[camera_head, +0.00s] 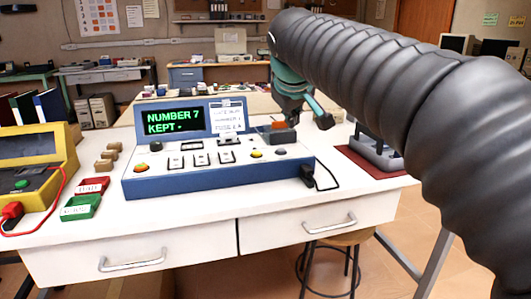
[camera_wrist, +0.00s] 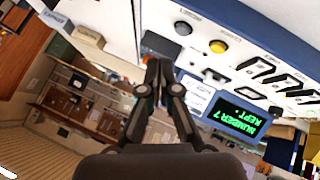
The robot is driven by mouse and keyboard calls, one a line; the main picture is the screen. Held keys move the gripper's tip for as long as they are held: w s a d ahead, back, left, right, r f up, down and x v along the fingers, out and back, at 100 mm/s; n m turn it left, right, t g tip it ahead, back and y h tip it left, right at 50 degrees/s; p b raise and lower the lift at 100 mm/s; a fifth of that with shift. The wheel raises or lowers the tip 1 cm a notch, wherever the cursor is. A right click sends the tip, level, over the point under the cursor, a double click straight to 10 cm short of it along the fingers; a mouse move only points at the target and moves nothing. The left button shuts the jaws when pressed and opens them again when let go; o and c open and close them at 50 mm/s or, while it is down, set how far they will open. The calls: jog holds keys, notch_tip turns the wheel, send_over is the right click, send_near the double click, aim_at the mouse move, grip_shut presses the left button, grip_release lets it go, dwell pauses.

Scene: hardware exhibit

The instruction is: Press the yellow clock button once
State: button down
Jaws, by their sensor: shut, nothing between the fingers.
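The yellow button (camera_head: 256,153) sits on the right part of the blue-and-white console's (camera_head: 215,178) sloping panel. In the wrist view the yellow button (camera_wrist: 217,46) is uncovered, up and to the right of my fingertips. My gripper (camera_wrist: 158,68) is shut and empty, and nothing of it touches the button. In the head view my gripper (camera_head: 308,112) hangs above the console's back right, behind and to the right of the button. The button's label is too small to read.
A grey-blue button (camera_head: 281,152) is beside the yellow one; an orange-red button (camera_head: 141,167) is far left. The display (camera_head: 172,120) reads "NUMBER 7 KEPT". A dark box with an orange top (camera_head: 279,133) stands near my gripper. A black cable (camera_head: 325,178) lies at the right.

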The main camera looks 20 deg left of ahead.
jog(key=w+a+r+n, duration=0.1)
jog(key=w+a+r, duration=0.1)
jog(key=a, duration=0.7)
jog(key=shift+n+t+y, duration=0.3)
jog(key=shift+n+t, duration=0.1)
jog(key=shift+a, duration=0.1)
jog(key=b, duration=0.2)
send_over(256, 153)
notch_tip(256, 153, down, 7)
jog(key=shift+f, duration=0.2)
jog(key=shift+f+b, duration=0.65)
dwell(0.3)
jog(key=shift+s+f, duration=0.1)
jog(key=shift+f, duration=0.3)
